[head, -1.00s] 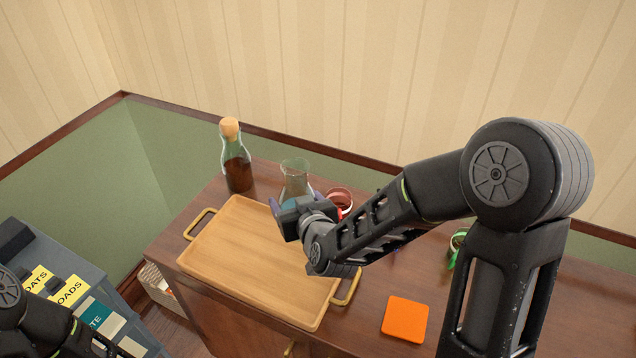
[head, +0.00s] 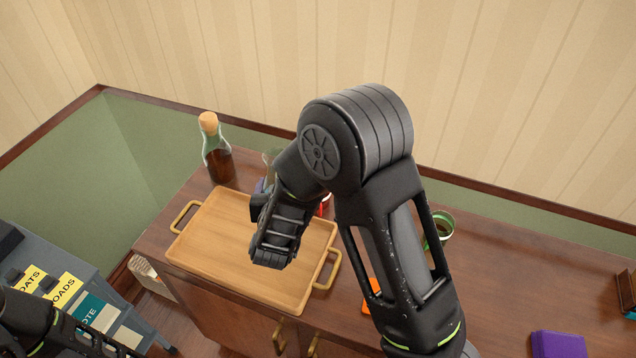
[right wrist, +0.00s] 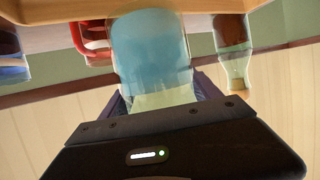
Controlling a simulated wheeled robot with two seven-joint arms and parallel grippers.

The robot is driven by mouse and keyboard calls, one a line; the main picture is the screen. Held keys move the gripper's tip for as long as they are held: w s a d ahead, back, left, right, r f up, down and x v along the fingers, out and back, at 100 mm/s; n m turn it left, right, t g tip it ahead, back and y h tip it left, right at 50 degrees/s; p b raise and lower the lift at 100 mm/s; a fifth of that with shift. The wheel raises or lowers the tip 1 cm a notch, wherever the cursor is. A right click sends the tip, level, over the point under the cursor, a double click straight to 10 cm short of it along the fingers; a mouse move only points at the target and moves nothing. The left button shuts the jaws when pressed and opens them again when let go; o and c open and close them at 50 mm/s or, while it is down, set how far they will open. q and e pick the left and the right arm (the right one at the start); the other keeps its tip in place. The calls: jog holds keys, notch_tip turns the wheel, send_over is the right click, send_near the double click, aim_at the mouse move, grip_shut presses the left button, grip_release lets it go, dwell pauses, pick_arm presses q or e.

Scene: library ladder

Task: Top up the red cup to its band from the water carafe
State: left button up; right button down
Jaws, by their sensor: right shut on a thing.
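The glass carafe (right wrist: 150,50) holds blue water and stands between the fingers of my right gripper (right wrist: 160,95) in the right wrist view, which is upside down. My right gripper is shut on it. In the head view only the carafe's upper part (head: 271,157) shows behind my right arm. The red cup (right wrist: 92,38) is beside the carafe in the wrist view. In the head view only a sliver of the red cup (head: 324,206) shows; its band and level are hidden. I cannot tell whether the carafe touches the counter. My left gripper is out of view.
A wooden tray (head: 225,236) with brass handles lies in front. A corked bottle (head: 217,160) of dark liquid stands behind it. A green cup (head: 445,224), a partly hidden orange square (head: 369,304) and a purple block (head: 558,344) are to the right.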

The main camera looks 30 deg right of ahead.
jog(key=shift+r, duration=0.1)
jog(key=shift+a+f+m+g+y+p, duration=0.1)
jog(key=shift+f+m+g+y+p, duration=0.4)
jog(key=shift+y, duration=0.2)
jog(key=shift+s+a+f+m+g+y, duration=0.15)
jog(key=shift+f+m+g+y, duration=0.25)
jog(key=shift+f+y, duration=0.35)
jog(key=shift+g, duration=0.3)
jog(key=shift+f+m+g+y+b, duration=0.3)
jog(key=shift+m+y+b, duration=0.3)
jog(key=shift+y, duration=0.25)
jog(key=shift+a+f+m+g+y+b, duration=0.4)
jog(key=shift+y+b, duration=0.4)
jog(key=shift+b, duration=0.3)
jog(key=shift+s+a+r+y, duration=0.15)
jog(key=shift+a+r+y, duration=0.05)
jog(key=shift+r+y, duration=0.15)
